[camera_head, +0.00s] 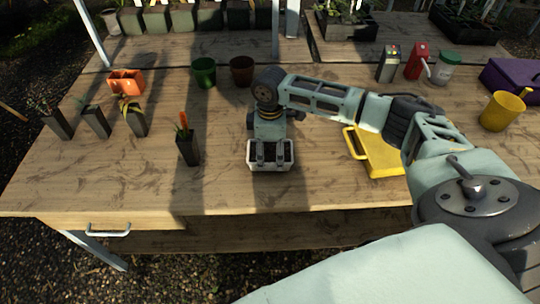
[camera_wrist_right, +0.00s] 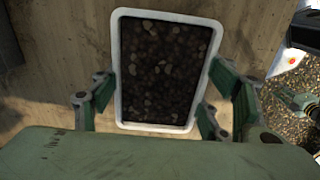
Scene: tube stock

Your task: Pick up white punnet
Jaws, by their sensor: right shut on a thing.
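The white punnet (camera_head: 271,166) is a small rectangular tray with a white rim and dark, pebbly soil inside. It is at the middle of the wooden table near the front edge. In the right wrist view the punnet (camera_wrist_right: 118,68) fills the middle, between the fingers. My right gripper (camera_head: 270,152) reaches down onto it and is shut on it, with fingers on both sides of its rim, as the right wrist view (camera_wrist_right: 160,100) also shows. I cannot tell whether the punnet touches the table.
Several dark tube pots with plants, one with an orange tag (camera_head: 187,146), stand to the left. An orange pot (camera_head: 126,82), a green pot (camera_head: 204,72) and a brown pot (camera_head: 242,70) stand behind. A yellow tray (camera_head: 385,160) lies right, under my arm. Bare table lies front left.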

